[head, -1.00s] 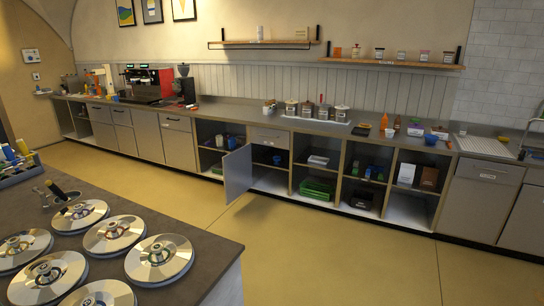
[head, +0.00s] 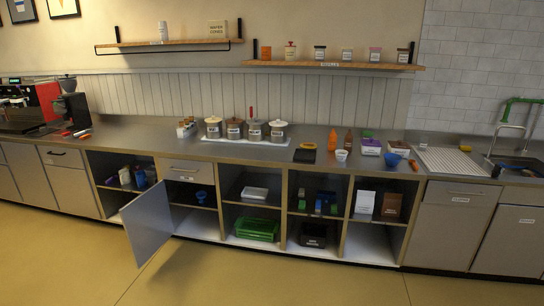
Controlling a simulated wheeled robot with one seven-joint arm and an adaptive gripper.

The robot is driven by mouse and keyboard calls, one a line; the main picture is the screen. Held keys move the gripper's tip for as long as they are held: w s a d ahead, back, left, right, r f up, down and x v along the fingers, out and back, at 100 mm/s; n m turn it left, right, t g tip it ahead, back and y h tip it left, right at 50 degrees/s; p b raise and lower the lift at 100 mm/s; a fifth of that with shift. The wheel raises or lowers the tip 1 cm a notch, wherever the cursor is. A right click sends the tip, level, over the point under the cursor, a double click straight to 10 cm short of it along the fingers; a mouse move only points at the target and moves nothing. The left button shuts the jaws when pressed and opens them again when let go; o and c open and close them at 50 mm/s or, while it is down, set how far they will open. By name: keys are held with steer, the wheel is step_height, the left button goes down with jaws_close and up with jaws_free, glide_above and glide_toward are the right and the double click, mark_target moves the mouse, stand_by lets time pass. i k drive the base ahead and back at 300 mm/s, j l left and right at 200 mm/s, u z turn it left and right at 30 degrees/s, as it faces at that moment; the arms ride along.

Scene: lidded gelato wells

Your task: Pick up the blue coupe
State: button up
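A small blue stemmed cup, which looks like the blue coupe (head: 200,196), stands inside the cabinet below the back counter, on the middle shelf of the bay whose door is open. The open grey door (head: 147,223) swings out to the left of the bay and leaves the cup in plain view. My gripper is not in view.
The back counter (head: 300,153) carries lidded pots, bottles and tubs. Open bays to the right hold a green crate (head: 257,229), a black bin (head: 313,235) and bags. A sink with a drainboard (head: 447,161) is at the right. The yellow floor (head: 230,275) in front is clear.

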mark_target(202, 198)
steer(key=i+j+u, duration=0.4)
steer(key=i, duration=0.15)
steer(key=i+u, duration=0.4)
steer(key=i, duration=0.15)
steer(key=i+l+u, duration=0.15)
steer(key=i+u, duration=0.25)
steer(key=i, duration=0.2)
steer(key=i+l+u, duration=0.25)
steer(key=i+u, duration=0.15)
steer(key=i, duration=0.2)
steer(key=i+j, duration=0.1)
steer(key=i, duration=0.4)
steer(key=i+j+z, duration=0.1)
steer(key=i, duration=0.4)
steer(key=i+j, duration=0.15)
steer(key=i, duration=0.4)
steer(key=i+j+z, duration=0.1)
steer(key=i, duration=0.4)
steer(key=i+j+z, duration=0.55)
steer(key=i, duration=0.2)
